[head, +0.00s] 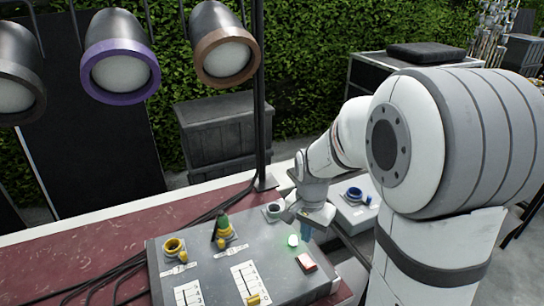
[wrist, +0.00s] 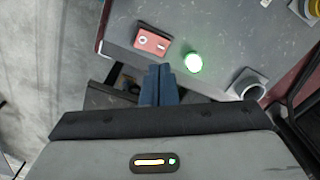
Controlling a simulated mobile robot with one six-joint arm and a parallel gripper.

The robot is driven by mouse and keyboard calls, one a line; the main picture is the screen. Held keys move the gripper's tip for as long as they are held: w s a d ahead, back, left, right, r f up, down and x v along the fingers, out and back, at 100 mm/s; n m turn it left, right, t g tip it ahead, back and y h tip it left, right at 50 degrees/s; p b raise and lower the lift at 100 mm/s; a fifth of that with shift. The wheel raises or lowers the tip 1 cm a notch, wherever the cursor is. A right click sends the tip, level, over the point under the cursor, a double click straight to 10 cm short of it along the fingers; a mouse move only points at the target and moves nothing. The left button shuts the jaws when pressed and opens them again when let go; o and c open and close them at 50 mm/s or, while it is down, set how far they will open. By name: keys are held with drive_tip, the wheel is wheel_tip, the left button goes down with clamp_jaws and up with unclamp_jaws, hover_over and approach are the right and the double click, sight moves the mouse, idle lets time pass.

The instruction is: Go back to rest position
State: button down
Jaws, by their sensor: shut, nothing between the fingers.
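My gripper (head: 305,232) is over the right edge of a grey control panel (head: 205,275) on a red table. In the wrist view its blue fingers (wrist: 160,85) are together with nothing between them. They appear near a red rocker switch (head: 307,263) and a lit green lamp (head: 293,240). In the wrist view the red switch (wrist: 152,42) is just above and left of the fingertips, and the green lamp (wrist: 193,62) is to their right. I cannot tell the exact height of the fingers over the panel.
A blue connector (head: 354,194) sits on a light box behind. Spotlights (head: 120,70) hang at upper left. A black pole (head: 259,110) stands behind the panel.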

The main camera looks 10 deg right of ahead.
drive_tip(key=s+r+n+t, duration=0.3)
drive_tip(key=s+r+n, duration=0.5)
drive_tip(key=s, duration=0.6)
drive_tip(key=v, duration=0.2)
drive_tip(key=shift+r, duration=0.3)
